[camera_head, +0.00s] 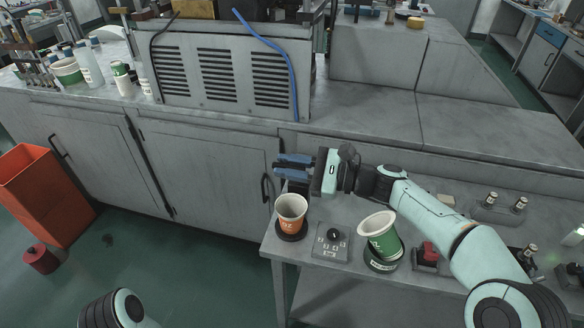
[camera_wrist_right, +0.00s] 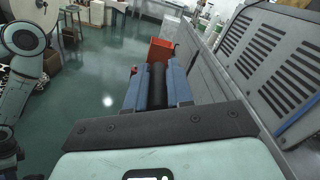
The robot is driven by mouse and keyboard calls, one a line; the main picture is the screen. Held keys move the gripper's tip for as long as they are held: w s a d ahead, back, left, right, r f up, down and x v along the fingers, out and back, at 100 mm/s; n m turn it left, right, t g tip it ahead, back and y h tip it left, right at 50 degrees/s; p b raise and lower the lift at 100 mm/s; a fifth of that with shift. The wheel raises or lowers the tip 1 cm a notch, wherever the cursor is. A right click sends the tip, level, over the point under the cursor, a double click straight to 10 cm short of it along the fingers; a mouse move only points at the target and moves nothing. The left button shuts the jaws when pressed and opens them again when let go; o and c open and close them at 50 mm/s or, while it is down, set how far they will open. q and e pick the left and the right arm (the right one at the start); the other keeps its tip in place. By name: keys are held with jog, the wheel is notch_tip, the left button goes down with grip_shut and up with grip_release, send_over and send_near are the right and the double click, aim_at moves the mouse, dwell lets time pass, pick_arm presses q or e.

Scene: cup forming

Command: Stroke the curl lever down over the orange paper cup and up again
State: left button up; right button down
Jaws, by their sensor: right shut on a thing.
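The orange paper cup (camera_head: 291,212) stands upright with its mouth up on a round black base (camera_head: 288,236) near the bench's left corner. My right gripper (camera_head: 292,166) is above and behind the cup, apart from it, its blue fingers pointing left. In the right wrist view, the fingers (camera_wrist_right: 157,88) are shut on a black cylindrical grip, the handle of the curl lever (camera_wrist_right: 157,80). The rest of the lever is mostly hidden by my gripper in the head view. My left gripper is not in view.
A control panel with a black knob (camera_head: 332,240) is right of the orange cup. A red button or switch (camera_head: 429,252) is further right. A grey cabinet (camera_head: 200,170) stands behind.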

jog(key=shift+s+a+f+n+b, duration=0.15)
jog(key=shift+s+f+n+b, duration=0.3)
jog(key=shift+b, duration=0.2)
jog(key=c, duration=1.1)
grip_release()
jog(key=v, duration=1.3)
jog(key=shift+d, duration=0.2)
jog(key=shift+r, duration=0.1)
